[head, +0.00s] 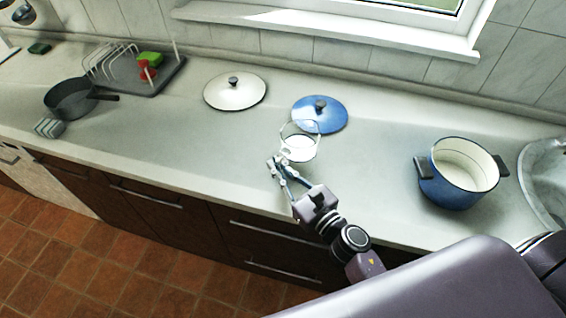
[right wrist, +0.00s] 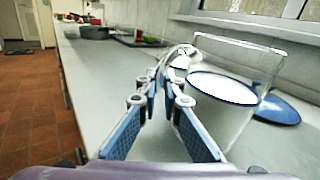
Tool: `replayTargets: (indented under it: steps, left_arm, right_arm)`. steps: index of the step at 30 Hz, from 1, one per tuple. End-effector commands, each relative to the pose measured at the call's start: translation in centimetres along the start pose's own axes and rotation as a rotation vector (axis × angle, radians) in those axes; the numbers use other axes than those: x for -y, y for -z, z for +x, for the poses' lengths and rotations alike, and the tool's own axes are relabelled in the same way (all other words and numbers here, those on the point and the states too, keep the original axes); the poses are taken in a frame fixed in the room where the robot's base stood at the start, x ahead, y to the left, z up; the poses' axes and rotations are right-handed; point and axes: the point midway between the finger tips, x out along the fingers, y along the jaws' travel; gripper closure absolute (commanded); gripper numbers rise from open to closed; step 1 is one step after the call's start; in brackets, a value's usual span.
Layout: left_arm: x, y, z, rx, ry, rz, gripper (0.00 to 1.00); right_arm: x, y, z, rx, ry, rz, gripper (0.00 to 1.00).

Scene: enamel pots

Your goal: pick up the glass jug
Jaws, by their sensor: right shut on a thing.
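The glass jug (head: 299,150) is clear, with milky white contents or a white bottom part, and stands upright near the front middle of the counter. It also shows large in the right wrist view (right wrist: 228,92), with its handle towards my fingers. My right gripper (head: 277,164) is at the jug's near left side, shut on it at the handle. In the right wrist view its fingertips (right wrist: 166,76) come close together at the handle. Whether the jug's base touches the counter, I cannot tell. My left gripper is not in view.
A blue lid (head: 332,115) lies just behind the jug, and a white lid (head: 235,91) lies behind left. A blue pot (head: 450,192) stands to the right, near the sink (head: 546,170). A dark pan (head: 70,100) and a dish rack (head: 108,60) are far left.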

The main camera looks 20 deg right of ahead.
Motion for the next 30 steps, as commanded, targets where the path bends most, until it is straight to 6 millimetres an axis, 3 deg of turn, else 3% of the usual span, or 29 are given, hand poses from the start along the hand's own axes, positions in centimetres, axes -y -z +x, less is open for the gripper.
replayTargets:
  steps: [14,30]
  left_arm:
    - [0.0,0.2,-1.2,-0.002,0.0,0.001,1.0]
    - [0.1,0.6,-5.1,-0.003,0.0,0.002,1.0]
  right_arm:
    - [0.3,-3.2,0.1,0.008,-0.003,-0.007,1.0]
    - [1.0,-10.1,0.1,0.009,-0.002,-0.008,1.0]
